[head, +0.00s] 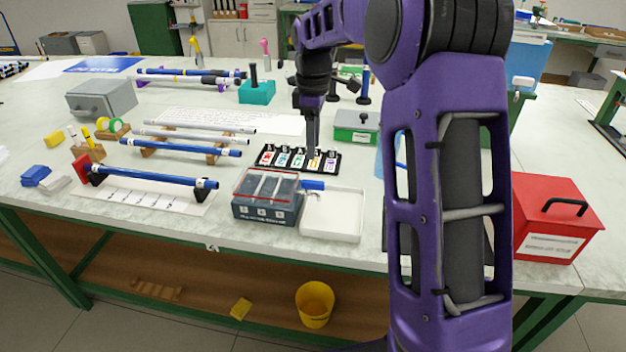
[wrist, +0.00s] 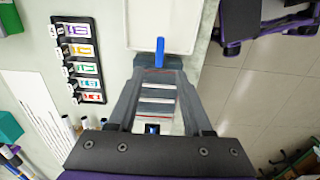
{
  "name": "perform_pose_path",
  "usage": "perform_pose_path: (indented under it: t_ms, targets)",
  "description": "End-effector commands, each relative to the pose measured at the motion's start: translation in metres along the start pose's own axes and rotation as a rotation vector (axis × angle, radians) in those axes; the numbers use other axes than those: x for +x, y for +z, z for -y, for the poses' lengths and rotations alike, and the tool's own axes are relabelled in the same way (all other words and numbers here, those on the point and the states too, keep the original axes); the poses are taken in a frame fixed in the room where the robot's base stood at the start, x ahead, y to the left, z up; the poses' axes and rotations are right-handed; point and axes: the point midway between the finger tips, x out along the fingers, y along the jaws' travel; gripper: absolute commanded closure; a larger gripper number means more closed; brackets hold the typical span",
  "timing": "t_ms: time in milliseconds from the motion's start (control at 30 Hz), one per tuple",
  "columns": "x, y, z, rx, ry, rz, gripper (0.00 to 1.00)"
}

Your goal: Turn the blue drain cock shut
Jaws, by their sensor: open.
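The blue drain cock (head: 312,185) sticks out from the right side of a dark box with a lidded, divided top (head: 266,191). Its handle points straight away from the box, over a white tray (head: 335,236). In the wrist view the blue handle (wrist: 160,52) shows as a short upright bar at the box's far end, overlapping the tray (wrist: 143,25). My gripper (head: 312,148) points down above the bench, and looks empty. In the wrist view its open fingers (wrist: 160,68) flank the box, with the cock just beyond the fingertips. Its height above the cock is hard to tell.
A black rack of colour-labelled slots (head: 299,159) lies behind the box. Blue rods on stands (head: 155,176) are to the left. A green-based grey box (head: 356,126) stands behind, and a red box (head: 557,217) stands at the right. The bench's front edge is close to the tray.

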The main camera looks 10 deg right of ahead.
Motion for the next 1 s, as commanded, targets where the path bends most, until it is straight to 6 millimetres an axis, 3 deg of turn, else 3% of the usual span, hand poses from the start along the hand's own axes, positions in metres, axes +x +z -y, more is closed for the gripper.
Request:
perform_pose_path:
  t_ms: [33, 200, 433, 600, 900, 1000]
  targets:
    - [0.015, 0.0, 0.001, 0.0, -0.004, 0.002, 0.5]
    - [0.051, 0.0, 0.001, 0.0, -0.003, 0.002, 0.5]
    - [0.089, 0.0, 0.0, -0.001, -0.001, 0.001, 0.5]
    - [0.101, 0.0, 0.0, -0.002, 0.001, 0.001, 0.5]
    - [0.103, 0.0, 0.0, -0.002, 0.001, 0.001, 0.5]
    - [0.103, 0.0, 0.0, -0.001, 0.001, 0.001, 0.64]
